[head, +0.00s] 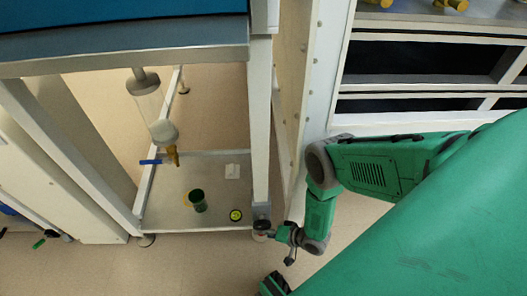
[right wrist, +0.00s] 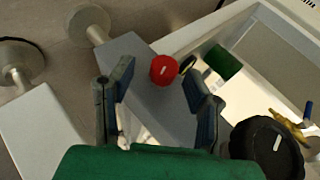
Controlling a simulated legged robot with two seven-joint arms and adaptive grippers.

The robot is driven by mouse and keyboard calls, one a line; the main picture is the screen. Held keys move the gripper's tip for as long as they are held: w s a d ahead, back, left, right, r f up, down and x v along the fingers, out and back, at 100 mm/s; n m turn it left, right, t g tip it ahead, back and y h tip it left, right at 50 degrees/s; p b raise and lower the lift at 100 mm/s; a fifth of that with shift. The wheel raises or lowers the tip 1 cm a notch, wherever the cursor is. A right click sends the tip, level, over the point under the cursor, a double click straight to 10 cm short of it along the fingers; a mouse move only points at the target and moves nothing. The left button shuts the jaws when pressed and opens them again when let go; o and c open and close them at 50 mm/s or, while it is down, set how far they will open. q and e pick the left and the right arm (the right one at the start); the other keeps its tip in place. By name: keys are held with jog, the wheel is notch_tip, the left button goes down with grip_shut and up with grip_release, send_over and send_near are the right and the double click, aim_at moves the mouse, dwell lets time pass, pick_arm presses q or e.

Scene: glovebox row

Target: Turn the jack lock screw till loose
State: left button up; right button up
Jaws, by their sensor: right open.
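A red round knob with a white mark (right wrist: 163,70), which looks like the jack lock screw, sits by a grey beam in the right wrist view. My right gripper (right wrist: 158,76) is open, its fingers on either side of the knob in the picture; I see no contact. A larger black knob with a white mark (right wrist: 267,148) is right of the fingers. In the head view, my right gripper (head: 283,234) is beside the foot (head: 262,229) of the glovebox frame's front leg. The red knob cannot be made out there. My left gripper is not seen.
The frame's low shelf (head: 180,213) holds a dark green cup (head: 198,200), a white block (head: 232,171) and a yellow-and-black disc (head: 235,215). A brass valve with a blue handle (head: 150,162) hangs above. An upright post (head: 259,130) stands above the foot.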

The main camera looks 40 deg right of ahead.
jog(key=v, duration=0.5)
jog(key=shift+s+d+r, duration=0.15)
jog(key=shift+s+d, duration=0.05)
jog(key=s+d+f+m+t+y+b, duration=0.2)
jog(key=s+d+f+t+y+b, duration=0.15)
jog(key=s+y, duration=0.2)
jog(key=shift+t+h, duration=0.35)
jog(key=shift+h, duration=0.1)
jog(key=x, duration=0.4)
jog(key=b+x, duration=0.1)
jog(key=x, duration=0.7)
jog(key=shift+w+d+r, duration=0.1)
jog(key=shift+w+r, duration=0.15)
jog(key=shift+w, duration=0.35)
